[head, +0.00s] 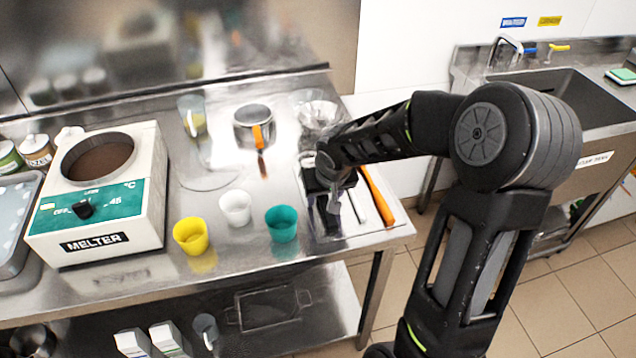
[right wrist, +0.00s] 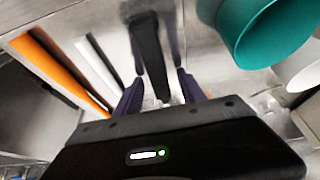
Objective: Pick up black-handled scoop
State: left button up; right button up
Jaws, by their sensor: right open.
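The black handle (right wrist: 148,50) of the scoop shows in the right wrist view, lying on the metal surface between and just beyond my finger tips. My right gripper (right wrist: 160,78) is open, with one dark finger on each side of the handle's near end. I cannot tell whether the fingers touch it. In the head view my right gripper (head: 335,203) points down over the tray area at the table's right end and hides most of the scoop. The scoop's bowl is not clear in either view. My left gripper is not in view.
An orange-handled tool (head: 376,195) lies just right of my gripper, with a white strip (right wrist: 98,62) beside it. A teal cup (head: 281,224), a white cup (head: 235,207) and a yellow cup (head: 190,236) stand to the left. A melter (head: 100,215) stands farther left.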

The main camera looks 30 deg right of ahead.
jog(key=shift+c, duration=0.6)
grip_shut()
dwell(0.3)
